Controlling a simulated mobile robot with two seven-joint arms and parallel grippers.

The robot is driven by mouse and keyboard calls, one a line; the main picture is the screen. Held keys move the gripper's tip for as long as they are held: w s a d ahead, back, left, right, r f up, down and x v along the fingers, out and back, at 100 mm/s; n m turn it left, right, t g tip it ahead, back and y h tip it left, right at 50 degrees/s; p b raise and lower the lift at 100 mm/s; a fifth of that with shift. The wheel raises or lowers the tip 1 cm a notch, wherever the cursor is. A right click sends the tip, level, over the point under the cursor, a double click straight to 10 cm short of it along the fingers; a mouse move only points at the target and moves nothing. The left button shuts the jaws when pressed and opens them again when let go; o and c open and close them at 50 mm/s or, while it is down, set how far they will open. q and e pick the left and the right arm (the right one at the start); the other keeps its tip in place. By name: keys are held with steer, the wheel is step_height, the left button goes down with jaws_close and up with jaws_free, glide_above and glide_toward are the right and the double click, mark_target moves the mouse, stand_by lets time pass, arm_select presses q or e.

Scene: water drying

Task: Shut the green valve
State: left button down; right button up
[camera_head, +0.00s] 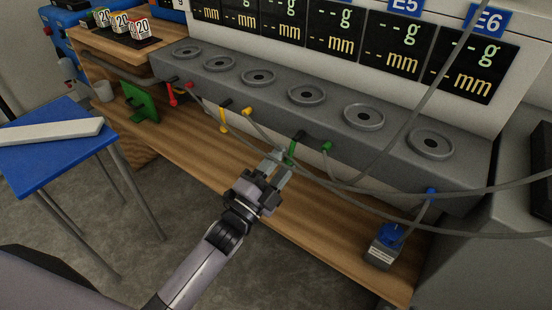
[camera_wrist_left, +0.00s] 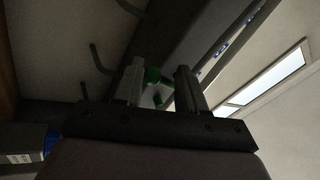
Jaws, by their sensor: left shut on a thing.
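The green valve (camera_head: 292,148) hangs at the front of the long grey bench unit, right of the yellow valve, with its handle pointing down. My left gripper (camera_head: 279,163) reaches up to it from below, its fingers at the handle. In the left wrist view, green parts (camera_wrist_left: 152,75) show between the two fingers of the gripper (camera_wrist_left: 158,72). The gripper is shut on the green valve's handle, partly hidden by the fingers. A green hose fitting (camera_head: 327,146) sits just right of the valve. My right gripper is not in view.
A yellow valve (camera_head: 222,120) and a red valve (camera_head: 172,95) sit left along the grey unit (camera_head: 285,115). Grey hoses cross in front at right. A blue-topped block (camera_head: 385,245) stands on the wooden shelf (camera_head: 330,225). A blue table (camera_head: 60,150) is at left.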

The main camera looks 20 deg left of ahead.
arm_select(q)
steer(key=shift+s+d+r+n+y, duration=0.1)
steer(key=shift+s+d+n+y, duration=0.25)
steer(key=shift+d+n, duration=0.5)
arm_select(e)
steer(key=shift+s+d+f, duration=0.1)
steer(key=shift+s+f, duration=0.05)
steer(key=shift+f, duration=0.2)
arm_select(q)
steer(key=shift+r, duration=0.1)
steer(key=c, duration=0.5)
jaws_free()
steer(key=shift+r, duration=0.1)
steer(key=shift+a+n, duration=0.1)
steer(key=shift+n, duration=0.15)
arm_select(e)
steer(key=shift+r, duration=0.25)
arm_select(q)
steer(key=shift+s+a+f, duration=0.25)
steer(key=shift+s+f, duration=0.1)
steer(key=shift+s, duration=0.1)
steer(key=v, duration=0.6)
steer(key=shift+p, duration=0.35)
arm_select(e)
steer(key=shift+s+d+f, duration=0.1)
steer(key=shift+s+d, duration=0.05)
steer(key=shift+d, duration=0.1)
